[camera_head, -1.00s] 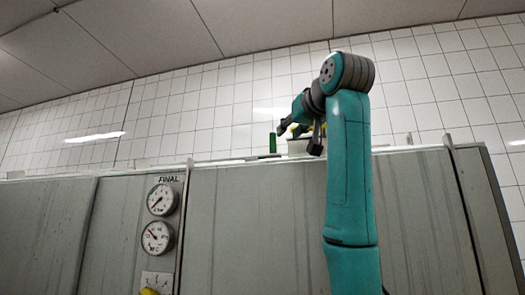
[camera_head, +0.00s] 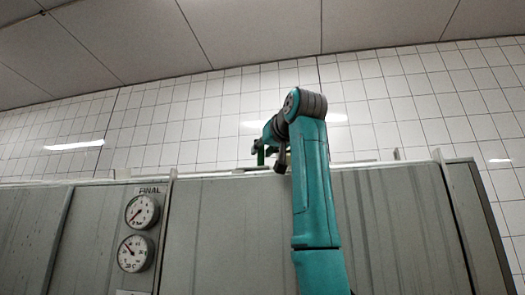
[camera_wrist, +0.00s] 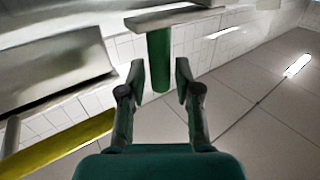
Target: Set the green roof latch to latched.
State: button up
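The green roof latch (camera_wrist: 159,60) shows in the wrist view as an upright green post joined to a flat grey strip at the top of the picture. My gripper (camera_wrist: 160,82) is open, with one finger on each side of the post's free end. I cannot tell whether either finger touches it. In the head view, my gripper (camera_head: 259,147) is at the top edge of the grey cabinet, and a small part of the green latch (camera_head: 261,157) shows there, mostly covered by the gripper. The latch's setting cannot be read.
The grey cabinet front (camera_head: 228,235) carries two round gauges (camera_head: 141,211) under a FINAL label. A yellow bar (camera_wrist: 60,146) crosses the lower left of the wrist view. A grey metal body (camera_wrist: 55,70) is at its upper left. Tiled wall and ceiling lie beyond.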

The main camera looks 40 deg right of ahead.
jog(key=shift+w, duration=0.3)
grip_shut()
